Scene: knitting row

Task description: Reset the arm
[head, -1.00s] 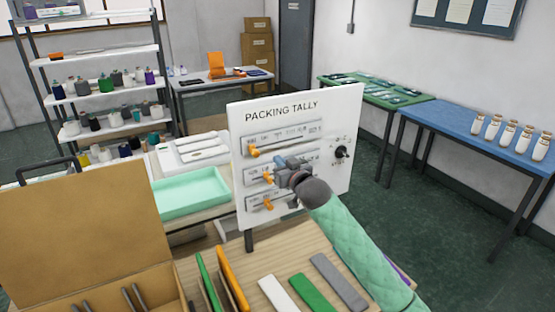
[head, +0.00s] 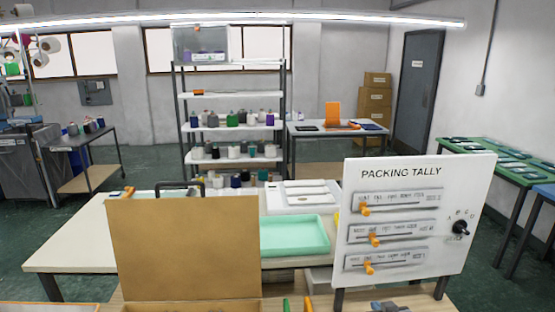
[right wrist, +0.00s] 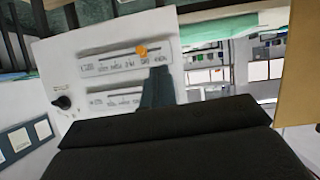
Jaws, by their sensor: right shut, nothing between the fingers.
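The white Packing Tally board (head: 400,187) stands at the right in the head view. It has three slider rows with orange knobs, the top one (head: 365,209), the middle one (head: 375,239) and the bottom one (head: 368,268), and a black dial (head: 460,228). My right gripper (head: 388,306) shows only as a small grey-blue piece at the bottom edge, below the board and apart from it. In the right wrist view its dark fingers (right wrist: 158,88) are together and empty, with the board (right wrist: 65,60) rotated behind them. My left gripper is not in view.
An open brown box lid (head: 185,245) stands in front at the left. A mint tray (head: 295,236) lies on the table behind it. A shelf of bottles (head: 230,132) and a green table (head: 500,158) stand farther off.

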